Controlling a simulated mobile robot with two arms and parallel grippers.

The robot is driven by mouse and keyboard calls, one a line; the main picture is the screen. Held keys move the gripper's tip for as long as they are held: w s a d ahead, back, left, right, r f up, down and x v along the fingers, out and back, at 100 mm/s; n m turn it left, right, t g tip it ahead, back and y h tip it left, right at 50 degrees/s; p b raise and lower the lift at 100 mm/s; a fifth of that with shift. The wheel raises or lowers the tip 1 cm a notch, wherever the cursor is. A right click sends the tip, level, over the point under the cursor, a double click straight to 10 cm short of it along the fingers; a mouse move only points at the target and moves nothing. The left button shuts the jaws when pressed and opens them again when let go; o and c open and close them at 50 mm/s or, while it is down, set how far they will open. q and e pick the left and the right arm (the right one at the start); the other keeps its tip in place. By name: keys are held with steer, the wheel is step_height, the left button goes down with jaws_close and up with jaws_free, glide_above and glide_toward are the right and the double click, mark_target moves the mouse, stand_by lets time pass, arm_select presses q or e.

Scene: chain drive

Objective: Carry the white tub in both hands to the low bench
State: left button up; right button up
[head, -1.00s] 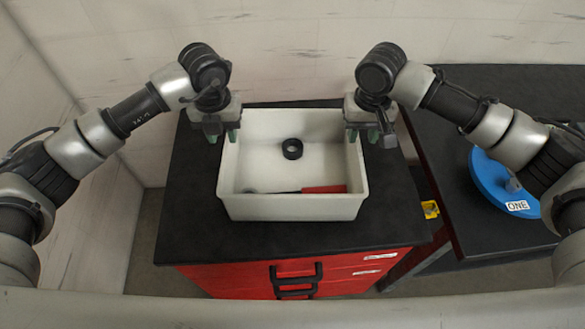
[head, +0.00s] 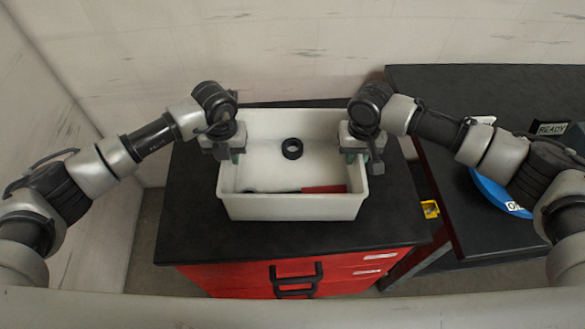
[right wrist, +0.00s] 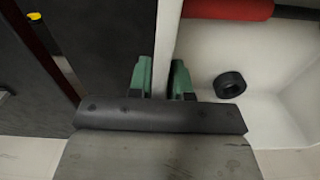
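The white tub (head: 290,207) stands level on the black top of a red drawer cabinet. A black ring (head: 292,148) and a red-handled tool (head: 325,189) lie inside it. My right gripper (head: 356,157) is at the right wall. In the right wrist view its green fingers (right wrist: 162,78) stand on either side of the tub wall (right wrist: 168,25), close against both faces. The low bench cannot be made out for certain.
The cabinet (head: 200,225) has clear black top around the tub. Walls close in behind and at the left.

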arm_select(q)
jaws_close()
arm_select(e)
jaws_close()
arm_select(q)
steer(key=shift+w+r, duration=0.1)
steer(key=shift+r, duration=0.1)
arm_select(e)
steer(key=shift+w+r, duration=0.1)
stand_by(0.6)
